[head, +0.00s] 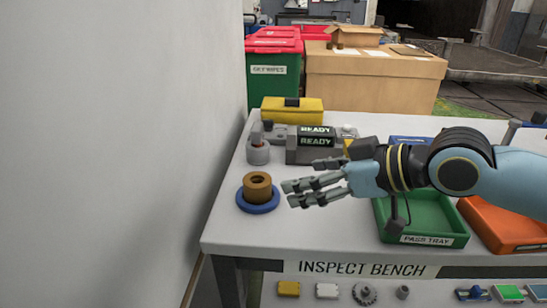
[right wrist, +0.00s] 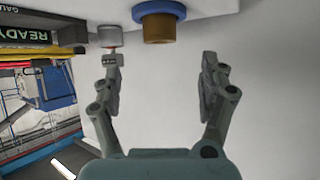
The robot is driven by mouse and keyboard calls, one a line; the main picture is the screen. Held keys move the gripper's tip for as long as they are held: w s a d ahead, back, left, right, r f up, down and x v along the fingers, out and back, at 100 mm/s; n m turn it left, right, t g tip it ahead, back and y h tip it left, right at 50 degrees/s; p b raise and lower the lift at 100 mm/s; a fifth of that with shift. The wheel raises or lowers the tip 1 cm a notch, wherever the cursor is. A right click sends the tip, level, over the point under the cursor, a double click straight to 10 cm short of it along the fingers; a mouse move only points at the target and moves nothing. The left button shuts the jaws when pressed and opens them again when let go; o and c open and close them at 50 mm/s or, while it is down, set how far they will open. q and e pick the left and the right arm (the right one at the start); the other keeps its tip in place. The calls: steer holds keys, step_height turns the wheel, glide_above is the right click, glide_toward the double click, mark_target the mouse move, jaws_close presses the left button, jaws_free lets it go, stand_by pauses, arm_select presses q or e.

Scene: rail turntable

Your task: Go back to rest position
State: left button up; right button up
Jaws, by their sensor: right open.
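My right gripper (head: 302,181) is open and empty above the left part of the inspect bench (head: 232,232), with its arm coming in from the right. It points left, towards a brown ring-shaped part (head: 257,181) on a blue round base (head: 258,206), and appears apart from both. In the right wrist view the two fingers (right wrist: 160,72) stand wide apart with nothing between them. The brown part (right wrist: 157,29) and blue base (right wrist: 172,8) show beyond the fingertips, at the top. My left gripper is not in view.
A grey gauge with READY displays (head: 316,143) and a yellow box (head: 292,111) stand at the back. A grey cylindrical part (head: 258,153) is behind the brown part. A green tray (head: 440,226) and an orange tray (head: 505,226) lie right. A wall (head: 120,150) closes the left.

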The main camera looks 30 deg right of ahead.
steer(key=s+a+f+m+g+h, duration=0.1)
steer(key=s+f+m+g+h, duration=0.2)
steer(key=s, duration=0.6)
steer(key=s+a+f+m+g+h, duration=0.1)
steer(key=s+f+g+h, duration=0.25)
steer(key=s, duration=0.45)
steer(key=s+d+f+g+b, duration=0.1)
steer(key=s+d+f, duration=0.1)
steer(key=f, duration=1.3)
steer(key=s+d+f+g+b, duration=0.1)
steer(key=f+g, duration=0.1)
steer(key=f, duration=1.4)
steer(key=s+d+f+b, duration=0.1)
steer(key=s+f+b, duration=0.1)
steer(key=s+f, duration=1.4)
steer(key=shift+s+g+y, duration=0.35)
steer(key=shift+s+y, duration=0.1)
steer(key=shift+s, duration=0.4)
